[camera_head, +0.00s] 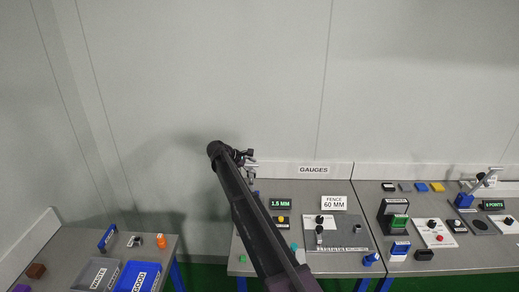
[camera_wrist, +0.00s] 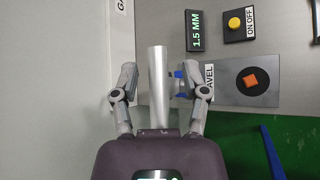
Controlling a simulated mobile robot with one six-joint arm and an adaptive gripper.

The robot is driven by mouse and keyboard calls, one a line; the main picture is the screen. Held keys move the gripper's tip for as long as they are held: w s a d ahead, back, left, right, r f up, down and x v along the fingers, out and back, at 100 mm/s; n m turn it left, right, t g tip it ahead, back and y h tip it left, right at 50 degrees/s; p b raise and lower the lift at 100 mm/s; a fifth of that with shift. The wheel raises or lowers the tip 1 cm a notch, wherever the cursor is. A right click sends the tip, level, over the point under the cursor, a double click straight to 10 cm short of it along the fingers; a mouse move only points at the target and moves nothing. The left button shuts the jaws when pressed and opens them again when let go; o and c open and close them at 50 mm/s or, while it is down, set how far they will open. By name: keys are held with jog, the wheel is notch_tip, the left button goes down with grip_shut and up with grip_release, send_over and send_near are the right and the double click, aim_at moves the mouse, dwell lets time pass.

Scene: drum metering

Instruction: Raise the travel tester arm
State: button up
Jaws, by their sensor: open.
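My gripper (camera_wrist: 162,72) is open, with one finger on each side of a silver bar (camera_wrist: 158,85) in the wrist view. Gaps show between the bar and both fingers. The bar appears to be the travel tester's arm, but its link to the base is not clear. In the head view my gripper (camera_head: 248,158) is near the GAUGES sign, and my arm hides most of the tester.
A 1.5 MM display (camera_head: 281,203) and a yellow-button ON OFF box (camera_head: 281,221) stand close by. A fence gauge plate (camera_head: 350,236) is to their right. More devices crowd the right table. A left table holds grey (camera_head: 91,275) and blue bins (camera_head: 138,276).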

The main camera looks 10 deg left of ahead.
jog(key=shift+s+d+r+p, duration=0.15)
jog(key=shift+d+r+p, duration=0.25)
jog(key=shift+d+p, duration=0.05)
jog(key=s+d+f+m+g+y+b, duration=0.1)
jog(key=s+d+f+m+g+y, duration=0.2)
jog(key=s+d, duration=0.6)
jog(key=s+d+f+m+y+b, duration=0.15)
jog(key=s+d+f+m, duration=0.25)
jog(key=s+d, duration=0.45)
jog(key=s+d+f+m+g+y+b, duration=0.1)
jog(key=s+d+f+m+g+b, duration=0.2)
jog(key=s+d, duration=0.6)
jog(key=s+d+f+m+y, duration=0.1)
jog(key=s+d+m, duration=0.1)
jog(key=s, duration=0.4)
jog(key=s+d+f+m+y, duration=0.1)
jog(key=s+d+m+y, duration=0.1)
jog(key=s+m, duration=0.2)
jog(key=s, duration=0.2)
jog(key=shift+s+f, duration=0.4)
